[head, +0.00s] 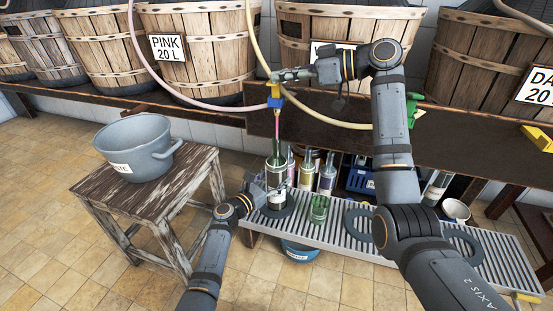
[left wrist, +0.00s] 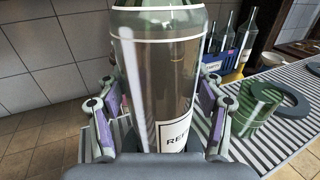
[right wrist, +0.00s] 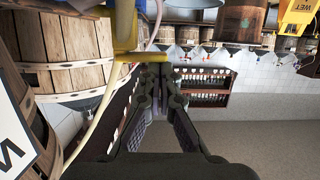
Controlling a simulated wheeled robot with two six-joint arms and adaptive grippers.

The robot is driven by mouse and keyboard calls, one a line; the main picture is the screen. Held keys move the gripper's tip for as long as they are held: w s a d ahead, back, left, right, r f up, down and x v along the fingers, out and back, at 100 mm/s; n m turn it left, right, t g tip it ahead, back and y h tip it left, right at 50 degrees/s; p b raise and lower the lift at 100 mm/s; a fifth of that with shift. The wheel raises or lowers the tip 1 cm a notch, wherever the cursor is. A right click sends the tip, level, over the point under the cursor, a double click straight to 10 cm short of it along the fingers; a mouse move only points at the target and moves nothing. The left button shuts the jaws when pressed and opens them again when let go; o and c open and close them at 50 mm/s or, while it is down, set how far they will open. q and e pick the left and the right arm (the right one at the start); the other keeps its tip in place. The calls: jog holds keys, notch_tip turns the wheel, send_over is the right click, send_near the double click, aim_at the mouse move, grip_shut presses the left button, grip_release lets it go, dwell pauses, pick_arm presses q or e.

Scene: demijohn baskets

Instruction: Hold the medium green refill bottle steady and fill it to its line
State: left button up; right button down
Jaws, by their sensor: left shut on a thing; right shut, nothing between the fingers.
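The medium green refill bottle (head: 275,174) stands upright at the left end of the slatted rack, under the blue and yellow tap (head: 276,96). A thin pink line runs from the tap to the bottle's mouth. In the left wrist view the bottle (left wrist: 160,55) has a white ring line near its shoulder and a label; its contents look brownish below the line, but the exact level is unclear. My left gripper (head: 268,190) is shut around its body. My right gripper (head: 281,76) is shut and empty beside the tap's yellow top; the tap's yellow part (right wrist: 125,38) shows close by.
A green glass vessel (head: 318,209) stands on the slatted rack (head: 338,228), right of the held bottle. Dark rings (head: 365,224) lie farther right. Several bottles (head: 327,176) stand behind. A grey pot (head: 138,150) sits on a wooden stool at left. Barrels and hoses line the shelf above.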

jog(key=s+d+r, duration=0.3)
jog(key=d+r, duration=0.3)
jog(key=d, duration=0.3)
jog(key=shift+r, duration=0.25)
dwell(1.2)
pick_arm(q)
jog(key=o, duration=1.7)
jog(key=shift+c, duration=0.2)
